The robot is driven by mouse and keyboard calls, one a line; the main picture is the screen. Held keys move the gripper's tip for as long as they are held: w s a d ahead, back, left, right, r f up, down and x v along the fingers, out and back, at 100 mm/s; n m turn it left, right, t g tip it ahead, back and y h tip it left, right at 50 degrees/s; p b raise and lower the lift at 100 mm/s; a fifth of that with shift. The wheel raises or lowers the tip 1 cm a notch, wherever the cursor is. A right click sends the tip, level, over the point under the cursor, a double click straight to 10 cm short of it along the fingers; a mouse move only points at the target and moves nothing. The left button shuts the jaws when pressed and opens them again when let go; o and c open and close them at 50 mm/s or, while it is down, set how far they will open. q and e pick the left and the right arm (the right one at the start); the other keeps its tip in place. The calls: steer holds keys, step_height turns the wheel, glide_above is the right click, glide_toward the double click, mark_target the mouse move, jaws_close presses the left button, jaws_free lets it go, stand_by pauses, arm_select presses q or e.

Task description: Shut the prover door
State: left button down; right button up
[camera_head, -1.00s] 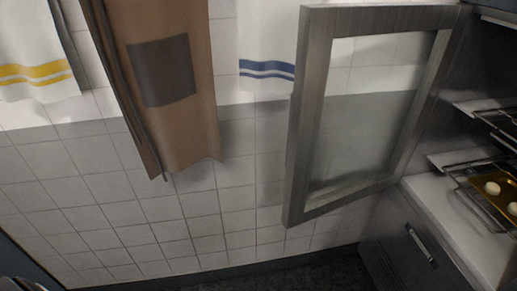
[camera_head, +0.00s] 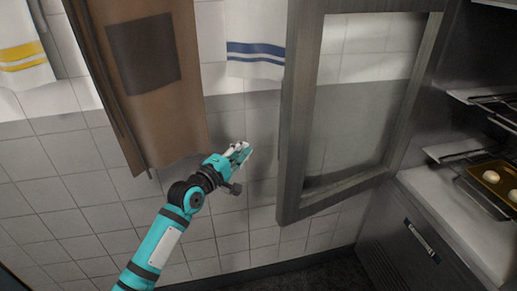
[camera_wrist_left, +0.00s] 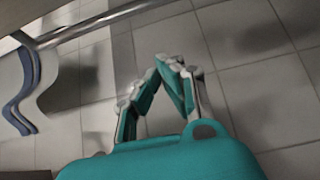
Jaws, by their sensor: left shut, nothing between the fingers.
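The prover door (camera_head: 297,120) is a grey metal frame with a clear glass pane, and it stands wide open on the left of the prover. The prover interior (camera_head: 470,100) shows at the right, with racks and a tray inside. My left gripper (camera_head: 243,152) is shut and empty, in front of the tiled wall and just left of the door's free edge, apart from it in the picture. The gripper also shows in the left wrist view (camera_wrist_left: 172,68), its fingers together. My right gripper is in no view.
A gold tray (camera_head: 482,179) with pale dough balls sits on a rack inside the prover. A brown apron (camera_head: 180,120) and towels, one blue-striped (camera_head: 255,45), hang on the wall. A drawer front with a handle (camera_head: 420,240) lies below the prover.

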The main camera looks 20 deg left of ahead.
arm_select(q)
steer(key=w+d+p, duration=0.2)
steer(key=w+d, duration=0.3)
steer(key=w, duration=0.2)
steer(key=shift+w+d+f, duration=0.15)
steer(key=shift+d, duration=0.1)
steer(key=shift+p, duration=0.3)
